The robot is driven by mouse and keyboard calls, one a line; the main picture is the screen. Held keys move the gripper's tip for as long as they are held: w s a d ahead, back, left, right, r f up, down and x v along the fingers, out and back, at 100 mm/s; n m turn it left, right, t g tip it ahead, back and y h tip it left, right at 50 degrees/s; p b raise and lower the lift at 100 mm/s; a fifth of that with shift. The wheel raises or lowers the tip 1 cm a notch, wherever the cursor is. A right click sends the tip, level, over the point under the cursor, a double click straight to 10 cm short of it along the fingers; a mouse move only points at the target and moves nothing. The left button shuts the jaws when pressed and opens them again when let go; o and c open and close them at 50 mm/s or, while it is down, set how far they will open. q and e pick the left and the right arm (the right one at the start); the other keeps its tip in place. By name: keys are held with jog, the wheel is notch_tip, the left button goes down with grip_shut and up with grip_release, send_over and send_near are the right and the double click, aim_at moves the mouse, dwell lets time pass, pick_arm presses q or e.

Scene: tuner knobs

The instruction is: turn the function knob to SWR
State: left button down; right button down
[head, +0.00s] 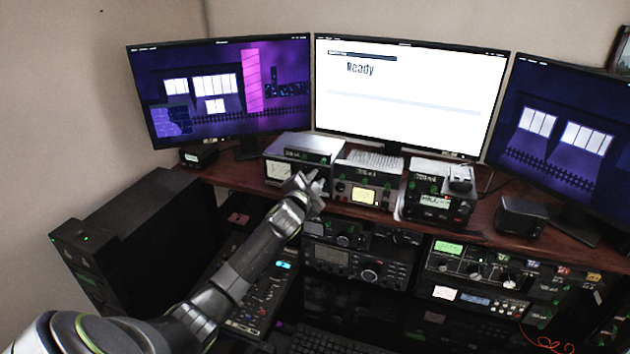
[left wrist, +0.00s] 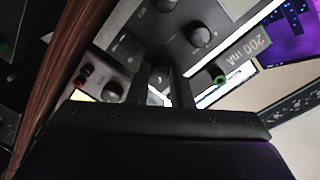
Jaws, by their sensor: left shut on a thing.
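My left gripper (head: 312,183) is at the right part of the front of the left desktop box (head: 283,171), which has a lit meter. In the left wrist view its two dark fingers (left wrist: 164,80) point at a grey panel (left wrist: 135,45) and are shut on a small knob (left wrist: 159,73), mostly hidden between them. The knob's pointer and any SWR marking cannot be read. Two other dark knobs, one larger (left wrist: 201,36) and one at the top edge (left wrist: 164,5), stand on the panel, apart from the fingers. My right gripper is not in view.
A middle box (head: 364,194) with a yellow meter and a right box (head: 438,199) stand on the wooden desk (head: 230,176). A white panel with a knob (left wrist: 113,91) is close beside the fingers in the left wrist view. Monitors stand behind; rack radios (head: 355,265) are below.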

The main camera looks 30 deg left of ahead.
pick_arm(q)
jog(key=c, duration=1.3)
grip_release()
jog(key=shift+s, duration=0.1)
jog(key=s+d+b, duration=0.1)
jog(key=s+b, duration=0.1)
jog(key=s, duration=0.6)
jog(key=s+d+b, duration=0.2)
jog(key=s+b, duration=0.1)
jog(key=s, duration=0.6)
jog(key=shift+d+r, duration=0.25)
